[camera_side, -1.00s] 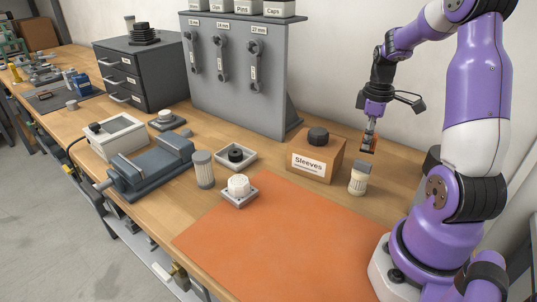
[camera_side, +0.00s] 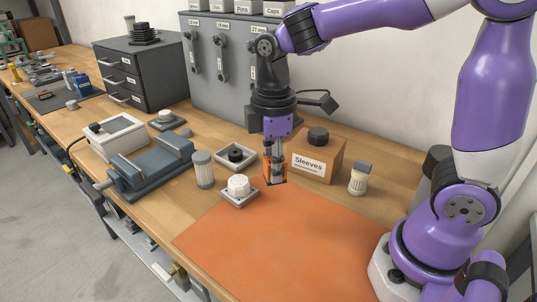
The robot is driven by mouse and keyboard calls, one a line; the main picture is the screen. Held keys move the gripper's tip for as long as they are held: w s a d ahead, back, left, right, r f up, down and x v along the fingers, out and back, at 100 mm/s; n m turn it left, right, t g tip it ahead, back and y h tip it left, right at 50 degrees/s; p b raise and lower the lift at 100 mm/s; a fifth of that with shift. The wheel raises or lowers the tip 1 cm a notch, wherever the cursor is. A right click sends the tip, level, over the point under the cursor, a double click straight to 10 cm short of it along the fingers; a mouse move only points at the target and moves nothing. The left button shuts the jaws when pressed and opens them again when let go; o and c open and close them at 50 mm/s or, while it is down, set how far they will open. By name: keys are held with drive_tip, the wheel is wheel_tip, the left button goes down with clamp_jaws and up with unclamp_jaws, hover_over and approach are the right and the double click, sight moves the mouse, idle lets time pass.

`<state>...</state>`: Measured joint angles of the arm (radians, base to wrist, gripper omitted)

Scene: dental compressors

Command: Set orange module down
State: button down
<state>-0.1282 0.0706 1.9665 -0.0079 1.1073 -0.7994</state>
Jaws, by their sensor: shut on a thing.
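My gripper (camera_side: 273,165) points straight down, left of the Sleeves box, and is shut on the orange module (camera_side: 275,181). The module is small and mostly covered by my fingers. It sits low, by the back edge of the orange mat (camera_side: 290,240). I cannot tell whether its underside touches the surface.
A white cap on a square base (camera_side: 239,191) stands close to the left. A tray with a black ring (camera_side: 236,156) lies behind it. The Sleeves box (camera_side: 316,158) is close on the right, with a filter cylinder (camera_side: 358,179) beyond it. The mat is clear.

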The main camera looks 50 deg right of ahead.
drive_tip(key=s+a+n, duration=0.4)
drive_tip(key=a, duration=0.4)
drive_tip(key=s+a+n, duration=0.3)
drive_tip(key=s+a, duration=0.2)
drive_tip(key=a, duration=0.2)
drive_tip(key=w+d+f, duration=0.2)
drive_tip(key=w, duration=0.1)
drive_tip(key=w+d+f, duration=0.2)
drive_tip(key=w, duration=0.1)
drive_tip(key=w+d+f, duration=0.2)
drive_tip(key=w, duration=0.1)
drive_tip(key=shift+w+f, duration=0.1)
drive_tip(key=shift+f, duration=2.3)
drive_tip(key=shift+f, duration=0.15)
drive_tip(key=c, duration=0.6)
unclamp_jaws()
